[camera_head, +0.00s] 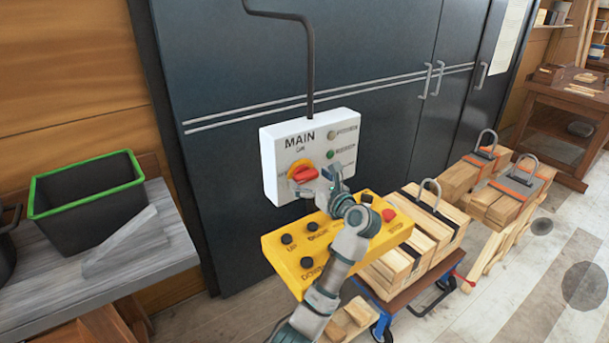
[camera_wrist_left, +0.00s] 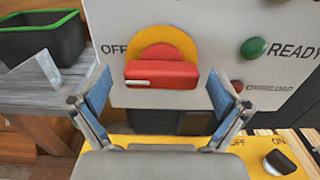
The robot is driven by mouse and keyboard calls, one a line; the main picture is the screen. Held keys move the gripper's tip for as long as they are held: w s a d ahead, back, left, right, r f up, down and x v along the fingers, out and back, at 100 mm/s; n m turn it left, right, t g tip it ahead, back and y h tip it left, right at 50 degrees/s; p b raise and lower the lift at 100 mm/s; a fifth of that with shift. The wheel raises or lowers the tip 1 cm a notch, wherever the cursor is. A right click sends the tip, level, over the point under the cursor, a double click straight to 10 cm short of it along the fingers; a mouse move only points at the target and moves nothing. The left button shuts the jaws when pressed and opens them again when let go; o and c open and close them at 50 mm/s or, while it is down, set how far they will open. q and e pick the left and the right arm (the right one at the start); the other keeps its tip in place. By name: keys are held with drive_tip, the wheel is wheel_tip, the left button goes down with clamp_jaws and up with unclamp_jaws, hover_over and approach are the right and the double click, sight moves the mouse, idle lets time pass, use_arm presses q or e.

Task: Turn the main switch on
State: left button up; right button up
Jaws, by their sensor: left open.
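The main switch (camera_head: 304,174) is a red knob on a yellow disc, on a white box (camera_head: 288,150) labelled MAIN. In the left wrist view the red knob (camera_wrist_left: 162,74) lies level, its white mark on the left, toward the word OFF. My left gripper (camera_head: 323,184) is in front of the box, just right of and below the knob in the head view. In the wrist view its two blue-padded fingers (camera_wrist_left: 158,95) are open, one on each side of the knob. Contact with the knob cannot be told. My right gripper is not in view.
A yellow control panel (camera_head: 284,258) with several buttons sits below the box, beneath my left arm. A green READY lamp (camera_wrist_left: 254,47) is right of the knob. A black green-rimmed bin (camera_head: 88,207) stands on the left bench. Strapped wood stacks (camera_head: 425,225) stand at right.

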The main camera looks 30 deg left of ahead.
use_arm(q)
drive_tip(key=shift+w+a+r, duration=0.1)
drive_tip(key=shift+w+a, duration=0.3)
drive_tip(key=shift+a, duration=0.2)
drive_tip(key=shift+w+d+r, duration=0.1)
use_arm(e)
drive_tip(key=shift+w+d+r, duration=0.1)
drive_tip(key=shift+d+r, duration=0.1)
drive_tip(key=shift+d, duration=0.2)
use_arm(q)
drive_tip(key=shift+a, duration=0.35)
drive_tip(key=c, duration=1.1)
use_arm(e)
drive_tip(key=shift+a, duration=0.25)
